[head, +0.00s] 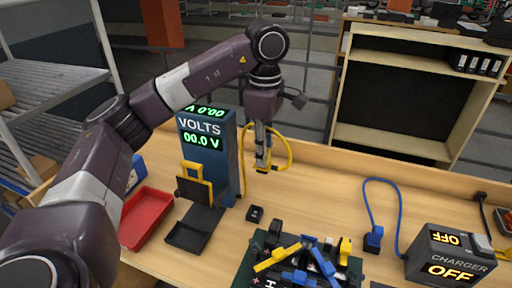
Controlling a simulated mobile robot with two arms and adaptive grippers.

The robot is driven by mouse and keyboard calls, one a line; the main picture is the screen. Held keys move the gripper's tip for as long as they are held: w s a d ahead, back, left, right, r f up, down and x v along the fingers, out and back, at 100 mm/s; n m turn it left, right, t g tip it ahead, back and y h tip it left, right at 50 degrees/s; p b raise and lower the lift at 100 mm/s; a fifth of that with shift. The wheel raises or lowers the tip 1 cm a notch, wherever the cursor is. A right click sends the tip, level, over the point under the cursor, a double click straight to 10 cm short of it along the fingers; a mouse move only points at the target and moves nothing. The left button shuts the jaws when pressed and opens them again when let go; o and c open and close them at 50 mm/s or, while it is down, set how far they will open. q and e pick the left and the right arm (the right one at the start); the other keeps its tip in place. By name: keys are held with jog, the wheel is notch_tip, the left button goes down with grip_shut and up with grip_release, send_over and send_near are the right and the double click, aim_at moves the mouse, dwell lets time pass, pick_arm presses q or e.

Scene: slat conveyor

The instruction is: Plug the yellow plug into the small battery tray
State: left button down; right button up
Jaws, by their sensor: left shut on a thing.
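My left gripper (263,157) reaches down to the right of the voltmeter and is shut on the yellow plug (262,168). The plug hangs above the bench, and its yellow cable (289,150) loops behind the gripper. The fingers partly hide the plug. A small black tray-like part (254,213) lies on the bench below and left of the plug, apart from it. A larger black tray (194,228) sits at the foot of the voltmeter. I cannot tell for sure which of these is the small battery tray. My right gripper is out of view.
The blue voltmeter (239,150) reads 00.0 V. A red bin (146,216) stands left of it. Black, blue and yellow parts (300,258) crowd the front centre. A blue plug (374,238) and a charger (450,252) reading OFF are at right. Bench behind them is clear.

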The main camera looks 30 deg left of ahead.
pick_arm(q)
jog(key=s+d, duration=0.2)
jog(key=d, duration=1.4)
jog(key=shift+s+f+b, duration=0.3)
jog(key=shift+s+f, duration=0.05)
jog(key=shift+f, duration=0.05)
jog(key=shift+f+b, duration=0.15)
jog(key=shift+b, duration=0.25)
notch_tip(320, 180, down, 13)
jog(key=b, duration=1.1)
jog(key=shift+f+b, duration=1)
jog(key=shift+f, duration=0.05)
jog(key=c, duration=1.7)
grip_release()
jog(key=shift+c, duration=0.2)
